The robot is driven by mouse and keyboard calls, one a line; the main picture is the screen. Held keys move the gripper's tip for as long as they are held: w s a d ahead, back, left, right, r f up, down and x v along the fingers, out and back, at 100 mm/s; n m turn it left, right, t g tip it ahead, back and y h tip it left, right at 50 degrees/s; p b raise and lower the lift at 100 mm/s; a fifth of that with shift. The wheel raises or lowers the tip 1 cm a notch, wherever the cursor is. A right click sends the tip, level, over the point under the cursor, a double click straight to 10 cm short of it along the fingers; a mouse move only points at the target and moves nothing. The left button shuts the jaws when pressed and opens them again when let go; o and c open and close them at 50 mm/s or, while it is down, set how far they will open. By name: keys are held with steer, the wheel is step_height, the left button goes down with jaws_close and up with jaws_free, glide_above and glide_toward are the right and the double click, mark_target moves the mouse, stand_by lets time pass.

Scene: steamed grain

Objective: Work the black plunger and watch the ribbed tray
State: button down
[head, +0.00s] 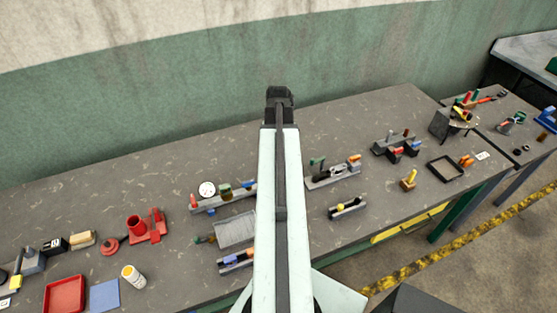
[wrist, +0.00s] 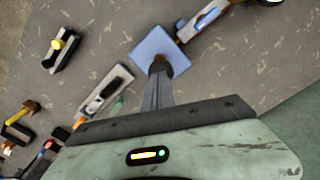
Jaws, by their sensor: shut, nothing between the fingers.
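My gripper (head: 279,93) is at the end of my raised arm, high over the bench in the head view. Its fingers are shut and empty. In the wrist view my gripper (wrist: 160,67) overlaps a pale blue square plate (wrist: 150,43); I cannot tell the gap between them. A grey ribbed tray (head: 236,230) lies left of my arm in the head view. A small dark-handled piece (head: 205,239) is at its left side. I cannot clearly pick out the black plunger; my arm hides part of the bench.
A gauge fixture (head: 207,190) stands behind the ribbed tray. A green-handled fixture (head: 332,174) and a strip with a yellow knob (head: 346,207) are right of my arm. A red tray (head: 64,295) and white bottle (head: 133,276) are at left. The bench's back strip is clear.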

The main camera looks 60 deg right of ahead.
stand_by(0.4)
steer(key=shift+f+b, duration=2.45)
step_height(320, 180, up, 8)
steer(key=p, duration=0.8)
steer(key=shift+f, duration=0.1)
stand_by(0.4)
